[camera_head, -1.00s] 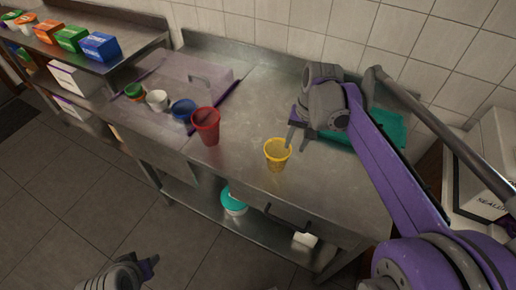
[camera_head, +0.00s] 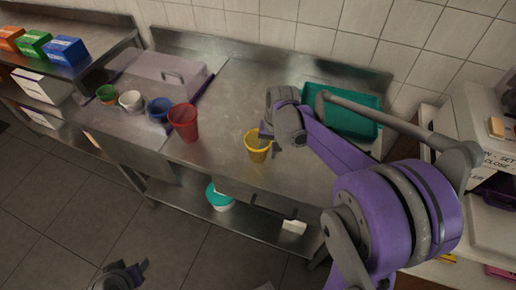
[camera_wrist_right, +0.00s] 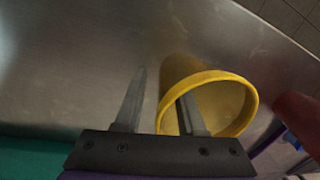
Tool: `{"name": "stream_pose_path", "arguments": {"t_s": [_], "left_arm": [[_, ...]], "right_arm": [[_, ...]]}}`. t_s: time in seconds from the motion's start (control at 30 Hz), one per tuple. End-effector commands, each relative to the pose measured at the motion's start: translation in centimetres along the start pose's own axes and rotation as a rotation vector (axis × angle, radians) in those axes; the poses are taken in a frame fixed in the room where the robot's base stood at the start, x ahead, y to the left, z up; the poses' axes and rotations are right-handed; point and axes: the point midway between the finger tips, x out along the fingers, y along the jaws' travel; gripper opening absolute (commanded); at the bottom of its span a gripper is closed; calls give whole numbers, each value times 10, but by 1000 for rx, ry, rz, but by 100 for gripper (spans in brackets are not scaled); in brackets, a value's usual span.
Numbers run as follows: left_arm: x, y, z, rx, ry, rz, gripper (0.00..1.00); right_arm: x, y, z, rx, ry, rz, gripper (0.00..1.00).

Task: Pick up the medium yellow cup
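The yellow cup (camera_head: 257,152) stands upright on the steel counter, right of the red cup, and its open rim shows in the right wrist view (camera_wrist_right: 235,88). My right gripper (camera_head: 269,138) is at the cup's rim. In the right wrist view the gripper (camera_wrist_right: 162,108) is open, with one finger inside the cup and the other outside, so the cup's wall lies between them with a gap. My left gripper (camera_head: 138,272) is low over the floor at the bottom left, away from the counter; its opening is unclear.
A red cup (camera_head: 184,124), blue cup (camera_head: 159,110), white cup (camera_head: 131,101) and green cup (camera_head: 107,94) stand to the left. A teal tray (camera_head: 345,112) lies behind my right arm. The counter's front middle is clear.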

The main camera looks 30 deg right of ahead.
Motion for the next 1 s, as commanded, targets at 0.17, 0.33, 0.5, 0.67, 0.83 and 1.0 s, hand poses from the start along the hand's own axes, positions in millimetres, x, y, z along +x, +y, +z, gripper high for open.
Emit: {"name": "stream_pose_path", "arguments": {"t_s": [0.17, 0.33, 0.5, 0.67, 0.83, 1.0], "left_arm": [[0, 0, 0, 0, 0, 0, 50], [0, 0, 0, 0, 0, 0, 50], [0, 0, 0, 0, 0, 0, 50], [0, 0, 0, 0, 0, 0, 50], [0, 0, 0, 0, 0, 0, 50], [-1, 0, -1, 0, 1, 0, 50]], "right_arm": [[0, 0, 0, 0, 0, 0, 35], [-1, 0, 0, 0, 0, 0, 4], [-1, 0, 0, 0, 0, 0, 0], [-1, 0, 0, 0, 0, 0, 0], [-1, 0, 0, 0, 0, 0, 0], [-9, -1, 0, 0, 0, 0, 0]]}}
